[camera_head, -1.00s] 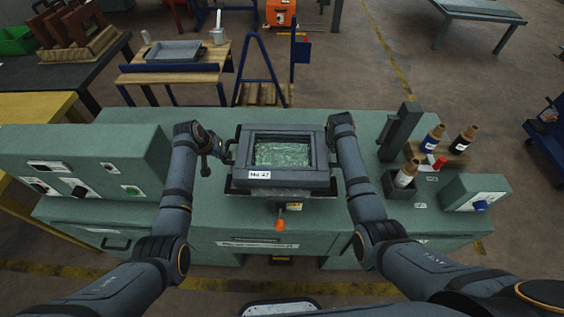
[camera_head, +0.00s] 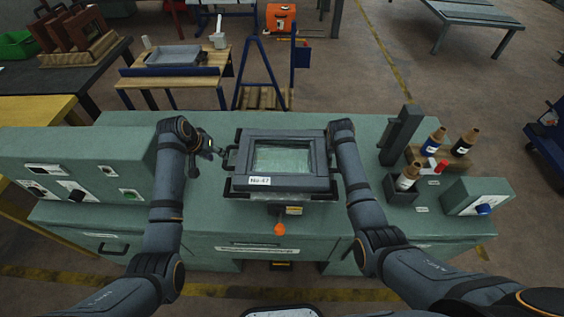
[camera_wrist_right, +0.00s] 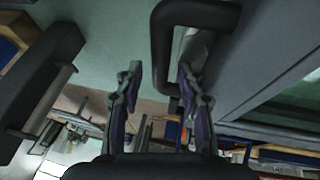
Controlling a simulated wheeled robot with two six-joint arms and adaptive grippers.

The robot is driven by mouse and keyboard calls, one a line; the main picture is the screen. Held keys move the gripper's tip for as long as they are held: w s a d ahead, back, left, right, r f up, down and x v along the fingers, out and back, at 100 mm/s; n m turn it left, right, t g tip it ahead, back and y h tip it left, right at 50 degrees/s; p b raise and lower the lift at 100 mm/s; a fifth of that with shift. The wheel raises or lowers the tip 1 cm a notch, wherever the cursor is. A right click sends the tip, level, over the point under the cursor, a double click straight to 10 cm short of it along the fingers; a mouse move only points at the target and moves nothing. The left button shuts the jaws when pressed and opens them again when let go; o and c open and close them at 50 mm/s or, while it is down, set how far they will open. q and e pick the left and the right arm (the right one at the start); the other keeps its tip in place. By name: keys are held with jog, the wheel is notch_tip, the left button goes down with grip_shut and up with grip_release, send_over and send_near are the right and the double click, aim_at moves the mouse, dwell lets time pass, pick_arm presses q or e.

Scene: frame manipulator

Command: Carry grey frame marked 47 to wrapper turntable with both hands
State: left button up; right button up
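The grey frame marked 47 (camera_head: 318,163) lies flat at the middle of the green machine top, its label facing me. A pale plate edge (camera_head: 290,196) shows under its near side; most of what it rests on, including any turntable, is hidden. My left gripper (camera_head: 219,152) is just left of the frame's left handle (camera_head: 230,159), seemingly apart from it; its finger opening is too small to judge. My right gripper (camera_wrist_right: 160,82) is open in the right wrist view, with one leg of a black frame handle (camera_wrist_right: 163,50) between its spread fingers. In the head view my arm hides it.
An orange knob (camera_head: 280,229) is at the machine's front. To the right stand a dark post (camera_head: 401,133), several bottles (camera_head: 434,141) and a control box (camera_head: 477,195). A larger control box (camera_head: 85,165) is on the left. Green top is clear behind the frame.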

pick_arm(q)
jog(key=v, duration=0.5)
jog(key=shift+s+a+r, duration=0.1)
jog(key=shift+r, duration=0.15)
pick_arm(e)
jog(key=v, duration=1.2)
